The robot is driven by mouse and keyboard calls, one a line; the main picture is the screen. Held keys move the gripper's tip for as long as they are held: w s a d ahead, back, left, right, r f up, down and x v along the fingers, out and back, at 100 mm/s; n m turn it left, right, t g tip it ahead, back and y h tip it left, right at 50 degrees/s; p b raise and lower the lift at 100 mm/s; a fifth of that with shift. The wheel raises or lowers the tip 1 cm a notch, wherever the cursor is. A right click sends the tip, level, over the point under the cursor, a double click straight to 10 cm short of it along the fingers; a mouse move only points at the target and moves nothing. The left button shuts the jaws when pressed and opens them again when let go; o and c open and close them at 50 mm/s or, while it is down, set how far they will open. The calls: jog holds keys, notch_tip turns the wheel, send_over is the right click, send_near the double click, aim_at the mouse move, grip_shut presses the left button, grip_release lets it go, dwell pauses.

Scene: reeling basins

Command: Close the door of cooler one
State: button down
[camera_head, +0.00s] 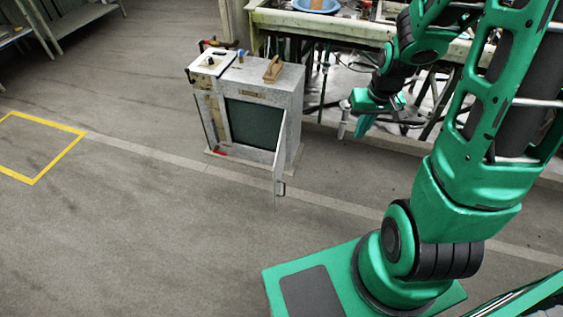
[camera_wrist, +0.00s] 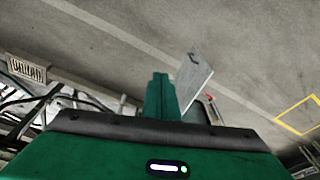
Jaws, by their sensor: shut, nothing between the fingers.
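The cooler (camera_head: 290,95), a speckled grey box, stands on the floor left of my arm; I cannot read a number on it. Its door (camera_head: 279,155) stands open toward the front, hinged at the right side of the dark opening (camera_head: 253,124) and seen nearly edge-on. A small handle (camera_head: 281,188) is near its free edge. In the wrist view the door (camera_wrist: 197,82) is a grey panel just beyond the fingers. My gripper (camera_head: 362,128) is shut and empty, right of the cooler and apart from the door in the head view. Its fingers also show in the wrist view (camera_wrist: 160,92).
On the cooler's top are a wooden block (camera_head: 273,69) and a white box (camera_head: 212,62) with small items. A cluttered workbench (camera_head: 350,27) with a blue basin (camera_head: 315,5) stands behind. The floor in front is clear, with a yellow marked square (camera_head: 62,128) at left.

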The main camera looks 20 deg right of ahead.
jog(key=w+a+f+t+y, duration=0.1)
jog(key=w+a+f, duration=0.4)
jog(key=f, duration=0.5)
jog(key=w+a+f+t+y, duration=0.1)
jog(key=w+a+f+t, duration=0.1)
jog(key=w+a+f, duration=0.4)
jog(key=w+a+f+m+t+y, duration=0.1)
jog(key=w+a+f, duration=0.5)
jog(key=f, duration=0.8)
jog(key=shift+w+f+t, duration=0.3)
jog(key=shift+w+f, duration=0.1)
jog(key=shift+w, duration=1.2)
